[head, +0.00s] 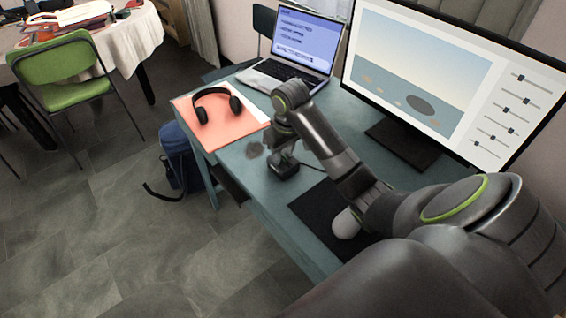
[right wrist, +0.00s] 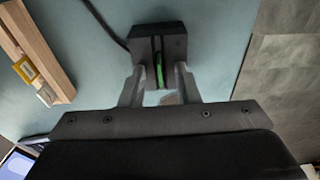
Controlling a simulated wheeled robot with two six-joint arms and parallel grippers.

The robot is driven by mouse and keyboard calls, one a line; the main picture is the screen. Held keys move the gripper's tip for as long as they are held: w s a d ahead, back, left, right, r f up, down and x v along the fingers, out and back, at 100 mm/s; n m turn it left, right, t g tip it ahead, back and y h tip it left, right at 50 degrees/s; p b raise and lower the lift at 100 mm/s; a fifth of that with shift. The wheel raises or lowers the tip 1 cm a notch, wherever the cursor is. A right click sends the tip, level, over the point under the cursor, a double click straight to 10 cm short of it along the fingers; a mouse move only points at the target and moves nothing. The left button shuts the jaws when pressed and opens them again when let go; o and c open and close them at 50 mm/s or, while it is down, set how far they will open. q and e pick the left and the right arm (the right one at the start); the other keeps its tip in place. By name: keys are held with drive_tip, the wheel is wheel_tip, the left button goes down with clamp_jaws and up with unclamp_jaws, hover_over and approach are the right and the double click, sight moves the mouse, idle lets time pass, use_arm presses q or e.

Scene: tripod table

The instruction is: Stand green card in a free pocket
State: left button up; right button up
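The green card (right wrist: 159,70) shows edge-on in the right wrist view, upright at a small black block (right wrist: 157,38) with a cable. My right gripper (right wrist: 160,74) has its fingers on either side of the card, with gaps on both sides. In the head view my right gripper (head: 282,152) is low over the black block (head: 284,169) on the desk, and the card cannot be made out. A wooden rack (right wrist: 38,45) lies to the left in the right wrist view, with a yellow piece (right wrist: 25,71) and a white piece (right wrist: 46,94) in it. My left gripper is not in view.
The teal desk (head: 235,160) holds a laptop (head: 290,55), a monitor (head: 430,75), headphones (head: 217,103) on a salmon sheet (head: 197,128), and a grey mouse (head: 346,224) on a black mat (head: 312,205). The desk's left edge runs close to my right gripper.

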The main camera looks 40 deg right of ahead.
clamp_jaws()
drive_tip(key=shift+r, duration=0.15)
